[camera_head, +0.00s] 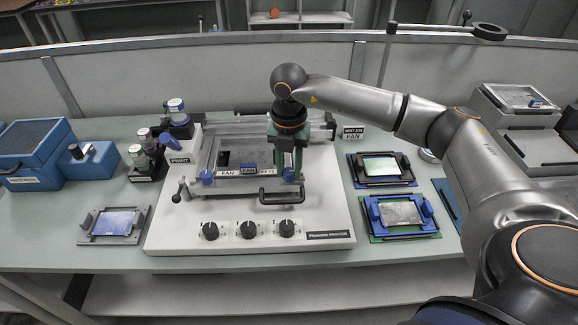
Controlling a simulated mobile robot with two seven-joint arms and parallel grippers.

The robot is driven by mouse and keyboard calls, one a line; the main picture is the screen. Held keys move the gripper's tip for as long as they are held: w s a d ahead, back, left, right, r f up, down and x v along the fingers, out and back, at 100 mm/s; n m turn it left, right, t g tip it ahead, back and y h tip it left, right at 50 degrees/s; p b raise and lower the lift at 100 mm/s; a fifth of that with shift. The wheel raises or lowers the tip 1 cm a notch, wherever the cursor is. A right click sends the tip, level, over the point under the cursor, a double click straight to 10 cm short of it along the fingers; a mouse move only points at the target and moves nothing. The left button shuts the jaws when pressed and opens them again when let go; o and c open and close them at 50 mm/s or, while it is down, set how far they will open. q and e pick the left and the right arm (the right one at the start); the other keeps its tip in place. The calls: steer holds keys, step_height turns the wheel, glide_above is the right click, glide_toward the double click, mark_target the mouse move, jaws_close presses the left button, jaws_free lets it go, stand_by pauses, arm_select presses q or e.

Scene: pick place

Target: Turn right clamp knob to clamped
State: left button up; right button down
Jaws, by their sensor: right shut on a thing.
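A white printing machine (163,232) stands in the middle of the bench. A blue right clamp knob (289,175) is at the right front of its frame, mostly hidden by my right gripper (288,168). My right gripper points down from above and is shut on this knob. A blue left clamp knob (207,177) sits at the left front of the frame. The exact turn of the right knob cannot be told. My left gripper is not in view.
A black handle (281,197) is just below the right knob, with black dials (248,230) on the front panel. Blue and black trays (401,214) lie to the right. Jars (144,160) and a blue box (37,152) stand left. My right arm spans the right side.

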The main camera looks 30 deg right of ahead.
steer(key=shift+n, duration=0.3)
steer(key=n+b, duration=0.1)
steer(key=n, duration=0.2)
steer(key=shift+n, duration=0.4)
steer(key=n+b, duration=0.1)
steer(key=n, duration=0.3)
steer(key=n+b, duration=0.1)
steer(key=n, duration=0.4)
steer(key=shift+d+n+b, duration=0.1)
steer(key=shift+n+b, duration=0.2)
steer(key=shift+n, duration=1.9)
steer(key=c, duration=0.5)
jaws_free()
steer(key=shift+c, duration=0.2)
